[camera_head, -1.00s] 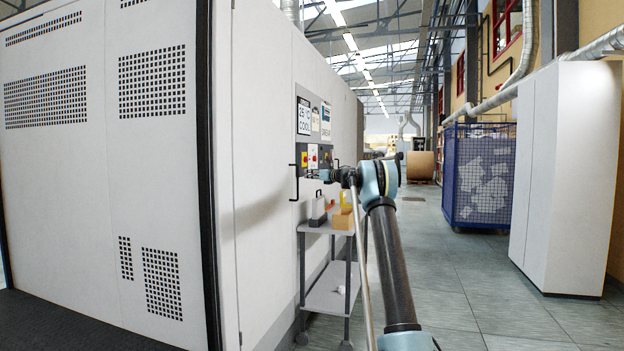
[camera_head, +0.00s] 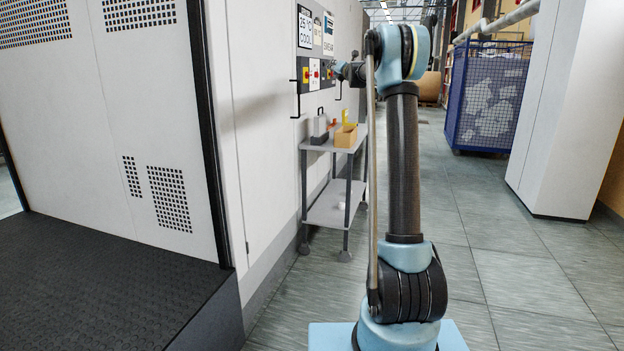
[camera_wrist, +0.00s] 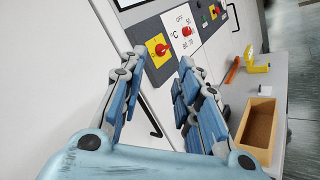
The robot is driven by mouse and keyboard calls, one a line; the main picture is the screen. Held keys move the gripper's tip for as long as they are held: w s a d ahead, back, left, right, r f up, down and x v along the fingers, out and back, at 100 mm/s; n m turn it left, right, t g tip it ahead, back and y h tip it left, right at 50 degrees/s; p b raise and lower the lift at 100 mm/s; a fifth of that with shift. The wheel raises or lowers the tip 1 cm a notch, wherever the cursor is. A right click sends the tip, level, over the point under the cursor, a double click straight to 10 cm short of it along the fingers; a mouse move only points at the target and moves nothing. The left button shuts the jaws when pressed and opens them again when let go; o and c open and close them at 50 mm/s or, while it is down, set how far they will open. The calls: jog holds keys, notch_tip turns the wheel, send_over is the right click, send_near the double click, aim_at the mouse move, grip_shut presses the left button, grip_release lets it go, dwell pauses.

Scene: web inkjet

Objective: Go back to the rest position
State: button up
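My gripper (camera_wrist: 160,60) is open in the wrist view, its two blue jointed fingers apart with nothing between them. In the head view my gripper (camera_head: 345,71) is small and dark, left of my raised arm, and its fingers are hard to make out. Beyond the fingers is a grey control panel (camera_wrist: 152,75) on the white machine. It has a red knob on a yellow plate (camera_wrist: 159,50) and another red knob on a white dial plate (camera_wrist: 187,31). The panel also shows in the head view (camera_head: 314,88). I cannot judge the exact gap between gripper and panel.
A dark step (camera_head: 100,285) is at lower left. A blue mesh cage (camera_head: 487,97) and white cabinet (camera_head: 560,110) stand right. The grey floor (camera_head: 530,260) between is clear.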

jog(key=s+d+f+m+h, duration=0.1)
jog(key=s+d+m+h, duration=0.35)
jog(key=s+m, duration=0.2)
jog(key=s+d+f+m+h, duration=0.1)
jog(key=s+d+m+h, duration=0.2)
jog(key=s+d+m, duration=0.35)
jog(key=s+d+f+m+g+h, duration=0.1)
jog(key=s+d+f+m+g, duration=0.25)
jog(key=s, duration=0.65)
jog(key=s+f+m+g+h, duration=0.2)
jog(key=s+f+m, duration=0.2)
jog(key=s+f, duration=0.5)
jog(key=s+a+f+m+g+y, duration=0.1)
jog(key=s+a+f+m+g, duration=0.1)
jog(key=s+f, duration=0.9)
jog(key=s+a+f+m+g+y, duration=0.2)
jog(key=s+f+m+g, duration=0.3)
jog(key=s+f, duration=0.6)
jog(key=s+a+f+m+g+y, duration=0.1)
jog(key=s+f, duration=1)
jog(key=s, duration=1.4)
jog(key=a+m+g, duration=0.1)
jog(key=m+g, duration=0.1)
jog(key=m, duration=0.1)
jog(key=shift+a+f, duration=0.25)
jog(key=shift+a, duration=0.05)
jog(key=shift+m+g+y, duration=0.25)
jog(key=shift+w+f, duration=0.2)
jog(key=shift+w, duration=0.2)
